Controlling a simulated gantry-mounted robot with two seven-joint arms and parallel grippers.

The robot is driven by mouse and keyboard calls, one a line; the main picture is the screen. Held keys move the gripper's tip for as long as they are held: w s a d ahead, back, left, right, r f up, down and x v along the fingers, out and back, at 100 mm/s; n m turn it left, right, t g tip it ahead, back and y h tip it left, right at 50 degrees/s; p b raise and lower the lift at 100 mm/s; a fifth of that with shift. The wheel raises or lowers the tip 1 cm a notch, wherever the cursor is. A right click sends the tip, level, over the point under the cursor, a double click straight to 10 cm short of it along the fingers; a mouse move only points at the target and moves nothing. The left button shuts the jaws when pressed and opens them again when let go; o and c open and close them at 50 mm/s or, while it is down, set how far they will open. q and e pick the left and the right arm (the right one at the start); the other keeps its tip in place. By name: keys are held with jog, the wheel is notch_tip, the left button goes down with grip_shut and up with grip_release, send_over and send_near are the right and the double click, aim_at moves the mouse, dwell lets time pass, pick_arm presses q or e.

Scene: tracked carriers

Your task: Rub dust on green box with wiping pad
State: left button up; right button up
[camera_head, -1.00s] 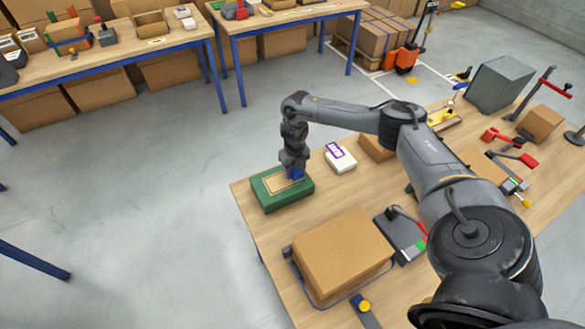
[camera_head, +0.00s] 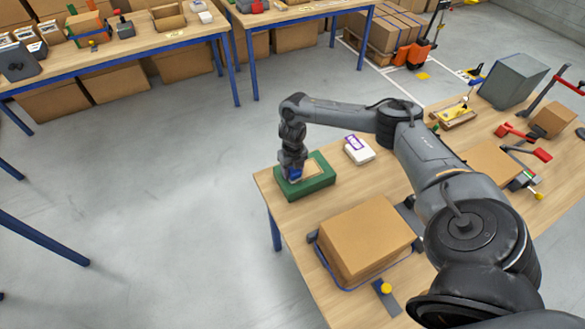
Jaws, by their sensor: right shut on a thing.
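The green box (camera_head: 319,184) sits at the left end of the wooden table, with a tan patch (camera_head: 313,168) on its top. My right gripper (camera_head: 294,175) is over the left part of the box top, pointing down. It is shut on a blue wiping pad (camera_head: 295,173), which appears to be at the box's top surface; the fingers hide part of it, and I cannot tell how firmly it touches. The dust itself is too small to make out. My left gripper is not in view.
A white package with a purple label (camera_head: 359,150) stands right of the green box. A large cardboard box (camera_head: 365,235) sits in front on the wooden table (camera_head: 285,205). A grey bin (camera_head: 512,80) and red-handled tools (camera_head: 520,140) are farther right. Bare table separates the green box from the cardboard box.

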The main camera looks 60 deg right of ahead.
jog(key=shift+w+a+r+p, duration=0.25)
jog(key=shift+r+p, duration=0.15)
jog(key=shift+r, duration=0.2)
jog(key=shift+w+a+r+p, duration=0.1)
jog(key=shift+a+r+p, duration=0.1)
jog(key=shift+r+p, duration=0.25)
jog(key=shift+s+d+r+p, duration=0.2)
jog(key=shift+r+p, duration=0.1)
jog(key=shift+r, duration=0.15)
jog(key=shift+s+d+r+p, duration=0.1)
jog(key=shift+d+r+p, duration=0.15)
jog(key=shift+r, duration=0.2)
jog(key=shift+r+p, duration=0.35)
jog(key=shift+p, duration=0.05)
jog(key=shift+a+r+p, duration=0.25)
jog(key=shift+r+p, duration=0.45)
notch_tip(320, 180, up, 2)
jog(key=shift+d+p, duration=0.1)
jog(key=shift+p, duration=0.75)
jog(key=shift+r, duration=0.1)
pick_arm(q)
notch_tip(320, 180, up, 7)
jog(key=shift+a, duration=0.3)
pick_arm(e)
jog(key=shift+w, duration=0.1)
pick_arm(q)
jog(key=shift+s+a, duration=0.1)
pick_arm(e)
jog(key=shift+m, duration=0.3)
